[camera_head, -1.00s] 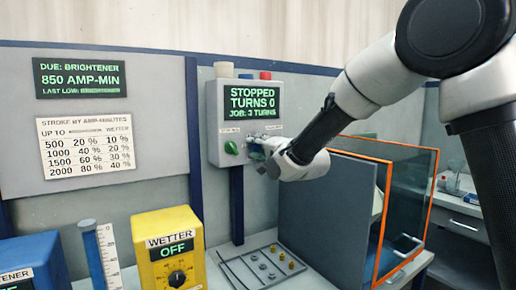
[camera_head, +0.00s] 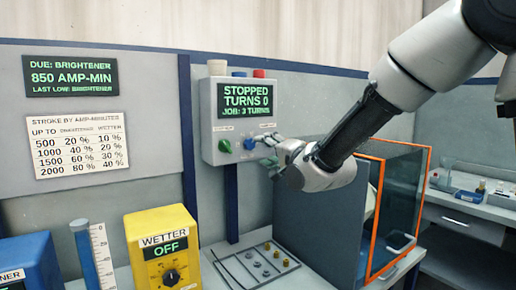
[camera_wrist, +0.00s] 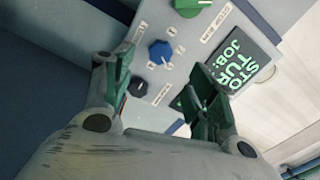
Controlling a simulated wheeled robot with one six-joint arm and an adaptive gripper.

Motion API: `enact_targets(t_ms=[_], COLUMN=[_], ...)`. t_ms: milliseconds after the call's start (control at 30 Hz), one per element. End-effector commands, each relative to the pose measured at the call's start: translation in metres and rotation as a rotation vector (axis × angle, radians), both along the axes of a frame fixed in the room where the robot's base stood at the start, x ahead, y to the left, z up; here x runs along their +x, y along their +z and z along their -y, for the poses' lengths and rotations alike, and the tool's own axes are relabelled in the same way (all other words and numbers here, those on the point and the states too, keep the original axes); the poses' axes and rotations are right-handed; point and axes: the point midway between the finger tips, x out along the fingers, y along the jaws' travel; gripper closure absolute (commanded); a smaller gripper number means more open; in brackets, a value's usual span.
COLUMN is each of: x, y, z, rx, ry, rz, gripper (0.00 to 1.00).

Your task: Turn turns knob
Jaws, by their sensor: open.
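A grey control box (camera_head: 210,110) on the wall has a screen (camera_head: 246,100) reading "STOPPED TURNS 0 JOB: 3 TURNS". Its green knob (camera_head: 224,146) is at left and its blue knob (camera_head: 249,144) is right of it. The wrist view shows the green knob (camera_wrist: 190,5), the blue knob (camera_wrist: 160,52) and a black knob (camera_wrist: 138,87). The small labels are too blurred to tell which is the turns knob. My gripper (camera_head: 269,152) is open and empty, in front of the box's lower right. In the wrist view, my fingers (camera_wrist: 160,80) frame the black and blue knobs without visible contact.
A yellow WETTER box (camera_head: 150,222), its screen reading OFF, stands at lower left beside a graduated tube (camera_head: 101,255). A tray of small parts (camera_head: 245,272) lies below the control box. An orange-framed glass enclosure (camera_head: 400,190) stands right, below my arm.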

Motion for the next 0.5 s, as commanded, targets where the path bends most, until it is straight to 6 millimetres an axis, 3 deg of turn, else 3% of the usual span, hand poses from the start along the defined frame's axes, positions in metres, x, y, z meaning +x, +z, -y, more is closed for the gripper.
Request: enact_targets(t_ms=[200, 500], x=[-0.021, -0.024], y=[0.000, 0.000], z=[0.014, 0.016], rx=[0.001, 0.000], ry=[0.000, 0.000], rz=[0.001, 0.000], gripper=[0.43, 0.43])
